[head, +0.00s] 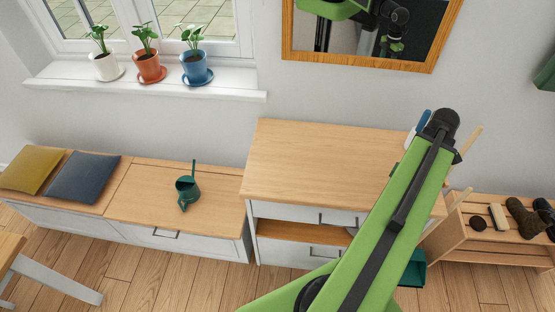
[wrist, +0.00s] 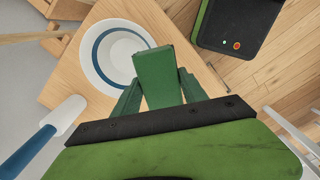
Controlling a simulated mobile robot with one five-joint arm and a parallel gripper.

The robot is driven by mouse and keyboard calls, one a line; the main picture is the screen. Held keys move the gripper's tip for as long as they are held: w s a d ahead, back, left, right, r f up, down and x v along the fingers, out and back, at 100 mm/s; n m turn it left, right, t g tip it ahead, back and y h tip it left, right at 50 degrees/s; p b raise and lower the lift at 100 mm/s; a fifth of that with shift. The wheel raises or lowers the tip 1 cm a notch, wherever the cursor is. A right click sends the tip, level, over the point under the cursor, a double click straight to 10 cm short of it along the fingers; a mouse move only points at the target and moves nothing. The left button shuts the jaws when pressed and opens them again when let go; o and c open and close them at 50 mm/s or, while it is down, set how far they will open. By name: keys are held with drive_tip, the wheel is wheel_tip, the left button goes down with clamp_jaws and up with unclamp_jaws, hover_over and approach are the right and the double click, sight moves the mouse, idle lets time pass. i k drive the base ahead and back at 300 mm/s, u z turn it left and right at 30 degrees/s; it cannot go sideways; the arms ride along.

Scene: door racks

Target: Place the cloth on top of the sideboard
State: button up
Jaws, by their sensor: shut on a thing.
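In the wrist view, my gripper (wrist: 158,95) is shut on a dark green flat piece, the cloth (wrist: 156,72). The cloth overlaps the edge of a white bowl with a blue ring (wrist: 100,60) in the picture. The bowl rests on a wooden surface (wrist: 80,88), which looks like the sideboard's right part. I cannot tell whether the cloth touches anything below.
A low bench (head: 130,205) with cushions and a green watering can (head: 187,190) stands left of the sideboard. A shoe rack (head: 490,235) stands right. A framed mirror (head: 370,62) hangs above.

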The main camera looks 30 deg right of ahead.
sight(360, 183)
drive_tip(key=u, duration=0.65)
drive_tip(key=k, duration=0.65)
drive_tip(key=z, duration=0.1)
drive_tip(key=i, duration=0.25)
drive_tip(key=u, duration=0.15)
